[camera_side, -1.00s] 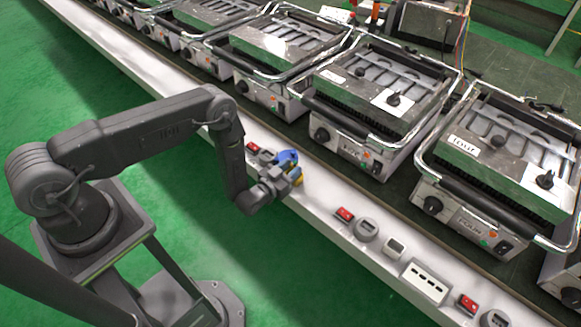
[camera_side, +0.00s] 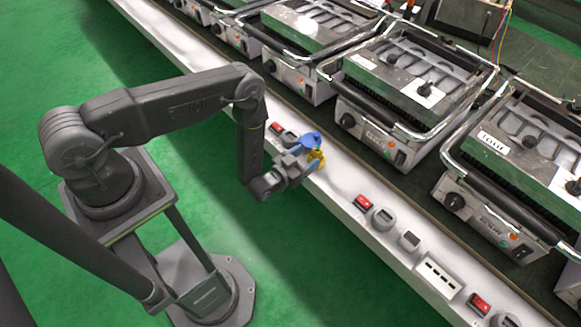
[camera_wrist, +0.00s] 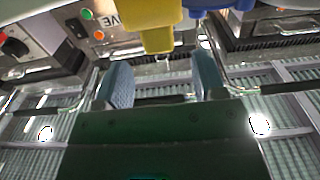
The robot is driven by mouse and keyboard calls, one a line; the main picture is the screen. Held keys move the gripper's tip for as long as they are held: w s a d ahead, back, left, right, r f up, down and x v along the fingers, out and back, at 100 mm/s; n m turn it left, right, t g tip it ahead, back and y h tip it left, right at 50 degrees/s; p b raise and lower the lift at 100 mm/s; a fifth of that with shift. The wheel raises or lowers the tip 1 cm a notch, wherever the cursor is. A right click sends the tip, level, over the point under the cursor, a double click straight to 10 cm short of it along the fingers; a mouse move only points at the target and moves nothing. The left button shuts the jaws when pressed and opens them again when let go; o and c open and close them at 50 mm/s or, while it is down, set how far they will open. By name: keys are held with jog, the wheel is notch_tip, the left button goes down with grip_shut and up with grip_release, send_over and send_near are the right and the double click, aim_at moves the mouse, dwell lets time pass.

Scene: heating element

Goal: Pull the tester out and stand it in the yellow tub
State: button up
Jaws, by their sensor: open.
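My gripper (camera_side: 303,160) is at the front edge of the white rail, close to a small yellow thing (camera_side: 317,160) with a blue thing (camera_side: 311,140) above and beside it. In the wrist view my two pale blue finger pads stand apart with nothing between them; the gripper (camera_wrist: 163,78) is open. The yellow thing (camera_wrist: 153,25) shows at the top, beyond the fingers, with the blue thing (camera_wrist: 222,8) beside it to the right. Both are cut off by the frame edge. I cannot tell which part is the tester and which the tub, nor whether a finger touches either.
Red switches (camera_side: 363,202), round and square grey parts and a white socket strip (camera_side: 438,277) sit along the white rail (camera_side: 340,187). Contact grills (camera_side: 410,85) stand in a row behind it. Green floor (camera_side: 300,270) lies clear in front.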

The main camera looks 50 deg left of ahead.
jog(key=s, duration=0.9)
notch_tip(320, 180, up, 19)
jog(key=g, duration=0.4)
send_over(317, 150)
jog(key=s+r+g, duration=0.2)
jog(key=r, duration=0.6)
jog(key=s+r+g, duration=0.1)
jog(key=s+r, duration=0.2)
jog(key=r, duration=0.4)
jog(key=s+r+g, duration=0.2)
jog(key=s+r, duration=0.3)
jog(key=s, duration=0.8)
jog(key=s+a+r+g, duration=0.1)
jog(key=s+r+g, duration=0.2)
jog(key=s, duration=1)
notch_tip(317, 150, up, 3)
